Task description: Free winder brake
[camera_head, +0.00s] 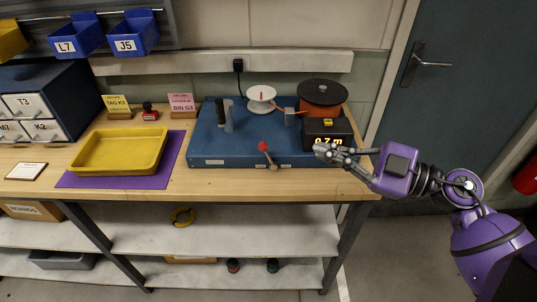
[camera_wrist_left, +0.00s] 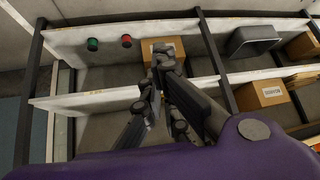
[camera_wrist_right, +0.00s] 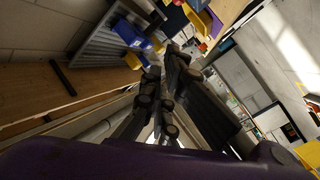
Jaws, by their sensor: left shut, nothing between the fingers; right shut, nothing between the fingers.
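The winder is a blue base (camera_head: 205,150) on the bench. It carries a white spool (camera_head: 261,97), a dark-topped orange spool (camera_head: 322,98), a grey block (camera_head: 290,116) between them and two upright posts (camera_head: 223,117). A short lever with a red knob (camera_head: 263,146) stands at its front edge. Which part is the brake is not marked. A black display box (camera_head: 340,130) shows orange digits, with a yellow button on top. My right gripper (camera_head: 320,150) is shut and empty before the display, right of the lever. My left gripper (camera_wrist_left: 162,58) is shut and empty, seen only in its wrist view.
A yellow tray (camera_head: 77,165) lies on a purple mat (camera_head: 172,160) at the left. Tag signs, a stamp (camera_head: 150,113) and a drawer cabinet (camera_head: 35,105) stand behind. Blue bins (camera_head: 133,40) hang above. The bench front between mat and winder is narrow.

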